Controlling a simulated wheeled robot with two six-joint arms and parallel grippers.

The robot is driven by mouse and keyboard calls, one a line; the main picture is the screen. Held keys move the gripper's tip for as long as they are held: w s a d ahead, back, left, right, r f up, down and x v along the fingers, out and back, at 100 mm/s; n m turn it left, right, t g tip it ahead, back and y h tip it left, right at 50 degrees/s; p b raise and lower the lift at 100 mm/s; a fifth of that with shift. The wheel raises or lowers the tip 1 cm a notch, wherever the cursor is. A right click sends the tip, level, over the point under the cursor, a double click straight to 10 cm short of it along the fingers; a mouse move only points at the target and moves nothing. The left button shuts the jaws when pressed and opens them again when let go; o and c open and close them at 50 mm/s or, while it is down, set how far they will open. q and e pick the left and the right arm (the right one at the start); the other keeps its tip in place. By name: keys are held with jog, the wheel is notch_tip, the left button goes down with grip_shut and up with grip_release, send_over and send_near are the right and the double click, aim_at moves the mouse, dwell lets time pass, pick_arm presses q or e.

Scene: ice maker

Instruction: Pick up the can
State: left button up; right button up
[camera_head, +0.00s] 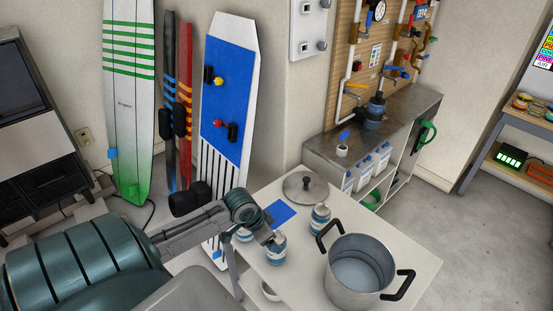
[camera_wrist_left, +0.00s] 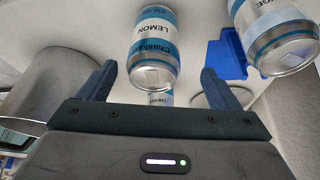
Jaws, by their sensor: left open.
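Several cans with blue and white labels stand on the white table. One can (camera_head: 276,252) is at the tip of my left gripper (camera_head: 268,239), another can (camera_head: 320,217) stands farther back beside the pot, and a third (camera_head: 244,235) is partly hidden by my arm. In the left wrist view, a can marked LEMON (camera_wrist_left: 154,47) appears ahead between the spread fingers of my left gripper (camera_wrist_left: 158,70), with a visible gap on each side. Another can (camera_wrist_left: 280,40) is at the upper right, outside the fingers. My right gripper is not in view.
A large metal pot (camera_head: 359,272) with black handles stands at the table's right, and also shows in the left wrist view (camera_wrist_left: 42,75). A round lid (camera_head: 303,187) and a flat blue piece (camera_head: 280,213) lie at the back. Surfboards (camera_head: 130,90) lean against the wall.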

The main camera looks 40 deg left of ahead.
pick_arm(q)
jog(key=shift+w+d+f, duration=0.1)
jog(key=shift+w+f, duration=0.3)
jog(key=shift+f, duration=0.2)
jog(key=shift+d+f, duration=0.15)
jog(key=shift+f, duration=0.25)
jog(key=x, duration=0.1)
jog(key=p+x, duration=0.1)
jog(key=x, duration=0.1)
jog(key=shift+d+f+p, duration=0.3)
jog(key=shift+f+p, duration=0.1)
jog(key=shift+w+f, duration=0.1)
jog(key=shift+f, duration=0.2)
jog(key=c, duration=1.3)
jog(key=shift+r, duration=0.15)
